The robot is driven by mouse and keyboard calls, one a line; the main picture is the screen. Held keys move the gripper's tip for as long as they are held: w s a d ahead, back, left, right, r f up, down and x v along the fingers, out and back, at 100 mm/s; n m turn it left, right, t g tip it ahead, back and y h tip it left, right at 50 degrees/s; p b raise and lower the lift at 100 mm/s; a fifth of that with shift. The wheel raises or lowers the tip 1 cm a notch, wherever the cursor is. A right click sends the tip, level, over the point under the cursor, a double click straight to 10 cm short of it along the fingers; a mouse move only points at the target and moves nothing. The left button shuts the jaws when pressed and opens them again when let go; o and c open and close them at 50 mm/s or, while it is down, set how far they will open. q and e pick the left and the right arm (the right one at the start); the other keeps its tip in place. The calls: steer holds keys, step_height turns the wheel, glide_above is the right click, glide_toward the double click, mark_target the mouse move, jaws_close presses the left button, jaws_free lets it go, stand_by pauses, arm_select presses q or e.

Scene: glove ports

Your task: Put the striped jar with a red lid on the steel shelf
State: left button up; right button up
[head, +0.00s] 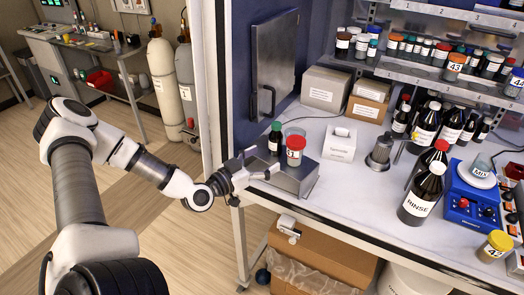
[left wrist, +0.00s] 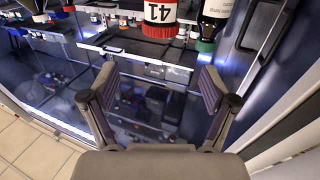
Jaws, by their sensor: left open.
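The jar with a red lid (head: 295,157) stands upright on a low steel stand (head: 303,180) at the bench's left front corner. Its stripes are too small to make out; a white number label shows. In the left wrist view, which looks upside down, the jar (left wrist: 160,12) is at the top edge, labelled 41. My left gripper (head: 266,168) is open and empty, just left of the jar and apart from it; its two spread fingers show in the left wrist view (left wrist: 155,88). The steel shelf (head: 415,73) with numbered jars runs along the back right. My right gripper is not in view.
A dark green-capped bottle (head: 275,139) and a clear glass vessel (head: 293,133) are close beside the jar. Cartons (head: 327,89), a white box (head: 340,143), a RINSE bottle (head: 422,194) and a blue device (head: 470,195) occupy the bench. The bench's front middle is clear.

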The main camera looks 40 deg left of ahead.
arm_select(q)
steer(key=s+d+f+g+h, duration=0.1)
steer(key=s+d+f+g, duration=0.2)
steer(key=d+f+g, duration=0.3)
steer(key=s+d+f+g+h, duration=0.1)
steer(key=s+d+f+g, duration=0.25)
steer(key=d+f, duration=0.4)
steer(key=s+d+f+n+g+y, duration=0.1)
steer(key=s+d+f+g+y, duration=0.1)
steer(key=s+f+g, duration=0.5)
steer(key=s+d+f+n+g+y, duration=0.15)
steer(key=s+f, duration=0.25)
steer(key=s, duration=0.8)
step_height(320, 180, down, 12)
steer(key=w+b, duration=0.1)
steer(key=b, duration=1)
steer(key=shift+d+m+b, duration=0.3)
steer(key=shift+d+m, duration=0.1)
steer(key=shift+m, duration=0.05)
steer(key=shift+s+r, duration=0.1)
